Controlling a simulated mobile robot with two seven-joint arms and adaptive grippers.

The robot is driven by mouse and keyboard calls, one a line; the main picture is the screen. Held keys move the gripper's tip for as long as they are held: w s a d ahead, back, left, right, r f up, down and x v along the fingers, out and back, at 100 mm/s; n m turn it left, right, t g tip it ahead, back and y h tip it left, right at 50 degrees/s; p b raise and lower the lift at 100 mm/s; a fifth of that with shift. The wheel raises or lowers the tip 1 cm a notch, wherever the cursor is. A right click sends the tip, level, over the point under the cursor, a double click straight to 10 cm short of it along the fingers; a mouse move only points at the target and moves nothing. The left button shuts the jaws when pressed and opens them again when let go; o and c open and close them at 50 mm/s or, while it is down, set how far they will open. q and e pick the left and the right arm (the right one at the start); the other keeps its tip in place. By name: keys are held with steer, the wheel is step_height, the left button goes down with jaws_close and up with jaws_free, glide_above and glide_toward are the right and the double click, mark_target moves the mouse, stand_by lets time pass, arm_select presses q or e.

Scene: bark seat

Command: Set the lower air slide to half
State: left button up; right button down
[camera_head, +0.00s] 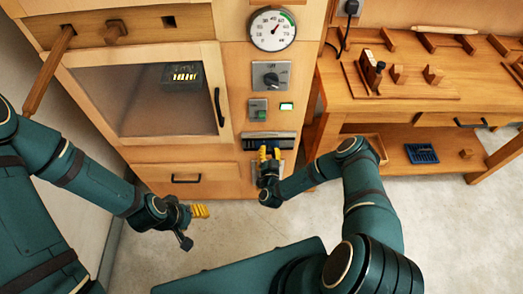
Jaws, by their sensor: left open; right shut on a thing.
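The lower air slide (285,141) is a dark slotted strip with a pale metal edge, low on the front of the wooden cabinet. The fingers hide the gripped part, and I cannot tell how far the slide is open. My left gripper (201,211) is open and empty, low over the floor in front of the cabinet and apart from it.
Above the slide are a round gauge (272,29), a rotary knob (270,76) and a lit green display (287,106). A glazed door (130,95) is at left, with a drawer (215,178) below. A workbench (345,105) with wooden parts stands at right. Floor in front is clear.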

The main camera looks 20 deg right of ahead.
steer(key=c, duration=0.7)
jaws_free()
steer(key=shift+a, duration=0.1)
steer(key=shift+o, duration=0.2)
steer(key=v, duration=1.2)
steer(key=shift+r, duration=0.1)
steer(key=w+a+r+n+g+y, duration=0.3)
steer(key=a+n+g+y, duration=0.25)
steer(key=y, duration=0.25)
steer(key=s+a+r+g, duration=0.1)
steer(key=s+r+g, duration=0.3)
steer(key=s, duration=0.3)
steer(key=s+a+r+g, duration=0.1)
steer(key=s+r+g, duration=0.3)
steer(key=s+g, duration=0.2)
steer(key=shift+s+r+y, duration=0.15)
steer(key=shift+s+y, duration=0.25)
steer(key=shift+s, duration=0.1)
